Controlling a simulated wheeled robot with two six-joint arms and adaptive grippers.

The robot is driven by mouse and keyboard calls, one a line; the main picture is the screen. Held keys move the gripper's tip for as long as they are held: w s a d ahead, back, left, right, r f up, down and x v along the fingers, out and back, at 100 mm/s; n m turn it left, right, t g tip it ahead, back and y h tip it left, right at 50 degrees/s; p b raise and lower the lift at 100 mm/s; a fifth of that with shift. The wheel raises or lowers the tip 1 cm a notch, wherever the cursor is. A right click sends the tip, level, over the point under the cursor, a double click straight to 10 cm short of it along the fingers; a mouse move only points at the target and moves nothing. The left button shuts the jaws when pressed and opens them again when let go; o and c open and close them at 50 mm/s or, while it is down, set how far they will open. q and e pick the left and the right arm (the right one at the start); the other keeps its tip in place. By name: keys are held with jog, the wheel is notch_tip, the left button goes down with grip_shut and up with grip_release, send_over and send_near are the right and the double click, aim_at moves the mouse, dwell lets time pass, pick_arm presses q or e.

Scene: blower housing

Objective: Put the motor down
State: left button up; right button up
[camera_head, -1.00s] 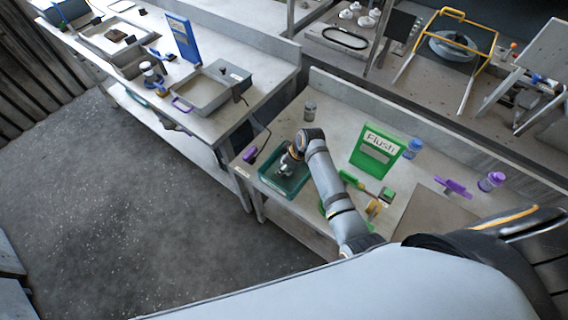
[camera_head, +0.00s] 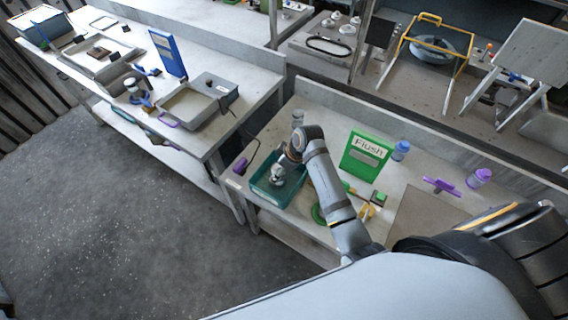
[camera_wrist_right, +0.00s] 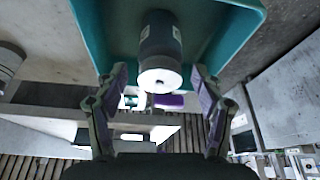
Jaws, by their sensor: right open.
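The motor (camera_wrist_right: 160,50), a dark grey cylinder with a pale round end, is in the teal tray (camera_wrist_right: 225,48) in the right wrist view. My right gripper (camera_wrist_right: 158,76) is open, with one finger on each side of the motor's pale end and gaps visible. In the head view my right arm reaches into the teal tray (camera_head: 262,194), and my right gripper (camera_head: 279,173) is low inside it. The motor is too small there to tell from the gripper. My left gripper is not in view.
A green "Flush" sign (camera_head: 366,155) stands right of the tray. Blue (camera_head: 401,150) and purple-capped bottles (camera_head: 479,178), a purple part (camera_head: 441,186) and green and yellow parts share the table. A grey bin (camera_head: 190,108) is on the left bench.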

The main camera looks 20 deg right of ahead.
jog(key=v, duration=0.6)
jog(key=shift+s+d+r, duration=0.1)
jog(key=shift+r, duration=0.05)
